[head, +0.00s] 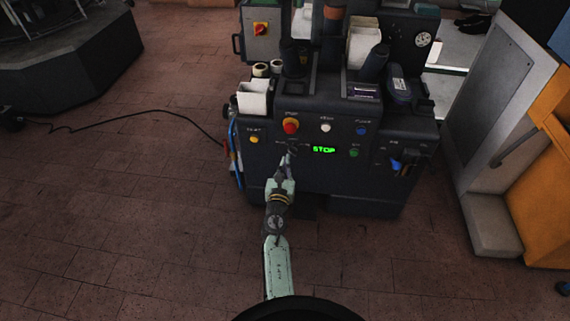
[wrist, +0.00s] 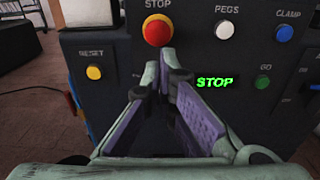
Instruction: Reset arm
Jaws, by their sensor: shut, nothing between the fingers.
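My gripper (head: 290,150) is shut and empty in front of the dark control panel (head: 285,178) of the heel press. In the wrist view its fingertips (wrist: 160,62) meet just below the red STOP button (wrist: 158,32), which sits on a yellow collar. I cannot tell whether the tips touch the panel. A green display (wrist: 215,83) to their right reads STOP. My arm reaches up from the bottom middle of the head view. The yellow RESET button (wrist: 93,72) is left of the fingers.
A white PEGS button (wrist: 225,29), a blue CLAMP button (wrist: 284,33) and a green GO button (wrist: 263,83) are to the right. A black cable (head: 130,115) lies on the brick floor at left. A grey and orange cabinet (head: 515,130) stands at right.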

